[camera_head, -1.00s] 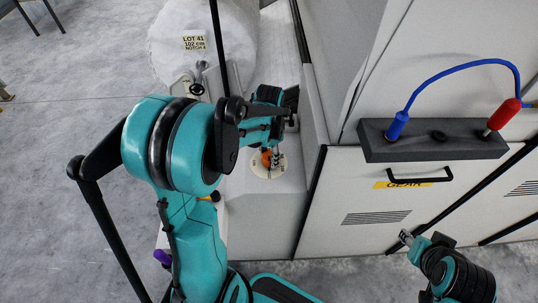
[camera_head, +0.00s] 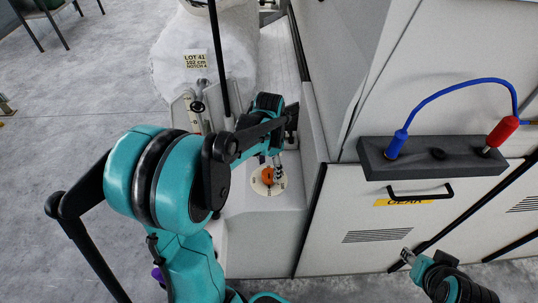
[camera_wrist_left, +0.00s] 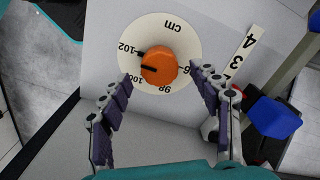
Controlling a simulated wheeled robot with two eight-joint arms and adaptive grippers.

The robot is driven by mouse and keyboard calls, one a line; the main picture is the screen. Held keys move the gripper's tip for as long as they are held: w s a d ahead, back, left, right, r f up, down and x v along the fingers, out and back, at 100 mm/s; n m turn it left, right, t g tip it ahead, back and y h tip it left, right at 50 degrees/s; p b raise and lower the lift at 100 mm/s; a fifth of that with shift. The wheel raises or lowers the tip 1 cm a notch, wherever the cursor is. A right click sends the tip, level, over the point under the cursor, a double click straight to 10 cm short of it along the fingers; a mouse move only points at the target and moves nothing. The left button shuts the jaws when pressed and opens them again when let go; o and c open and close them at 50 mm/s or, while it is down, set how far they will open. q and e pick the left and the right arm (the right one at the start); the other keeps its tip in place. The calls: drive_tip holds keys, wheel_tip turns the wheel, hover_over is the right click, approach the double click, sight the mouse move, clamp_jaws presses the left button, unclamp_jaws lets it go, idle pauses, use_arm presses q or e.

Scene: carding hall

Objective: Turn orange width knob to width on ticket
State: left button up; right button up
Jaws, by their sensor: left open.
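The orange width knob (camera_wrist_left: 160,66) sits on a round white cm dial (camera_wrist_left: 190,40), also visible in the head view (camera_head: 267,176). In the wrist view its black pointer line faces left, between the 102 and 100 marks and seemingly nearer 100. The ticket (camera_head: 195,61) on the white roll reads LOT 41, 102 cm, NOTCH 4. My left gripper (camera_wrist_left: 165,88) is open, its fingers apart on either side below the knob; contact is not clear. It also shows over the dial in the head view (camera_head: 274,163). My right gripper (camera_head: 407,256) is at lower right, its jaws too small to judge.
A numbered strip (camera_wrist_left: 240,55) and a blue block (camera_wrist_left: 273,117) lie right of the dial in the wrist view. A white machine cabinet (camera_head: 345,215) with a black handle stands to the right. A dark socket block (camera_head: 430,157) carries a blue-and-red cable. Grey floor is open at left.

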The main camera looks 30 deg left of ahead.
sight(270, 174)
use_arm(q)
wheel_tip(270, 174, up, 9)
drive_tip(key=shift+f, duration=0.15)
drive_tip(key=shift+d, duration=0.1)
idle(0.4)
drive_tip(key=s+d+f+n+t, duration=0.2)
drive_tip(key=s+d+n+t, duration=0.3)
drive_tip(key=s+d, duration=0.5)
drive_tip(key=shift+s+d+t+b, duration=0.2)
drive_tip(key=shift+s+t+b, duration=0.3)
drive_tip(key=shift+t, duration=0.6)
